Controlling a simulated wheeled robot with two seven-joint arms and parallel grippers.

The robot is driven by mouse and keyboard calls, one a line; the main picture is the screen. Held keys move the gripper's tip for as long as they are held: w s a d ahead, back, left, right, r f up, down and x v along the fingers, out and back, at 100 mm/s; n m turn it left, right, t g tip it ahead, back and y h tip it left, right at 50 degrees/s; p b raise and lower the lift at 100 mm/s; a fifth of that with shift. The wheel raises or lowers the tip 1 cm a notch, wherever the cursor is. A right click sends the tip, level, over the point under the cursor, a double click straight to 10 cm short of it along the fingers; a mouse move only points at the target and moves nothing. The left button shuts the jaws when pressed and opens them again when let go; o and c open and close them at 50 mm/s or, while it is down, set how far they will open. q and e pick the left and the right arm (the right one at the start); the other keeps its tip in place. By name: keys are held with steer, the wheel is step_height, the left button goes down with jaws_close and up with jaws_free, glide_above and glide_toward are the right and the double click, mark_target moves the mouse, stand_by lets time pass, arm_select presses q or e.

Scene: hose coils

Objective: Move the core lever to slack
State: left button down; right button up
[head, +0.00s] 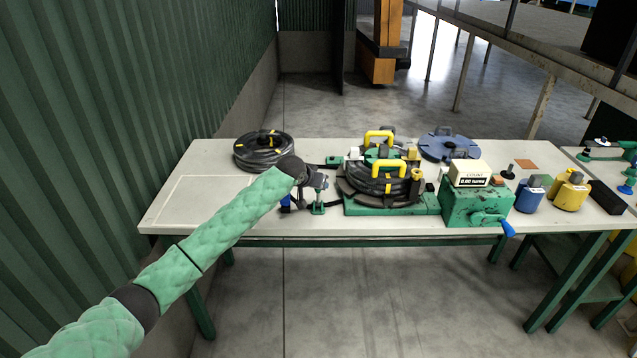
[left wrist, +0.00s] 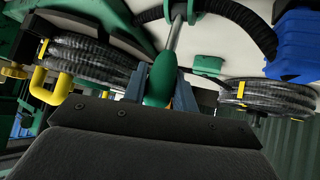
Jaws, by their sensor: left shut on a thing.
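My left gripper (head: 318,182) is at the left side of the green coiling machine (head: 388,208). In the left wrist view its fingers (left wrist: 161,92) are shut on a green oval knob (left wrist: 161,75). The knob sits on the end of a metal rod (left wrist: 174,33), forming a lever; no label on it is readable. The lever is mostly hidden behind the gripper in the head view, above a small green stand (head: 319,207). The machine holds a dark hose coil (head: 372,188) with yellow handles (head: 389,170). My right gripper is not in view.
A loose black hose coil (head: 263,152) lies at the back left of the table. A blue disc (head: 449,146), a green box with a blue-handled crank (head: 507,228), a counter (head: 469,174) and blue and yellow canisters (head: 571,190) stand right. The table's left front is clear.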

arm_select(q)
steer(key=s+t, duration=0.1)
steer(key=s+t+b, duration=0.1)
steer(key=s+t, duration=0.1)
steer(key=shift+f+m+h, duration=0.3)
steer(key=shift+m+h, duration=0.1)
steer(key=shift+s+f, duration=0.25)
steer(key=shift+s, duration=0.15)
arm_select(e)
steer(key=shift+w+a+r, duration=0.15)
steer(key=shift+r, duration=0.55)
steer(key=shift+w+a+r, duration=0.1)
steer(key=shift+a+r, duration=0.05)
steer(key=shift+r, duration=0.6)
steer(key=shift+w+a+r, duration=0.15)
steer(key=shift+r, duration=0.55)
arm_select(q)
steer(key=c, duration=1.1)
jaws_free()
steer(key=shift+s+a+r+b, duration=0.1)
steer(key=shift+b, duration=0.2)
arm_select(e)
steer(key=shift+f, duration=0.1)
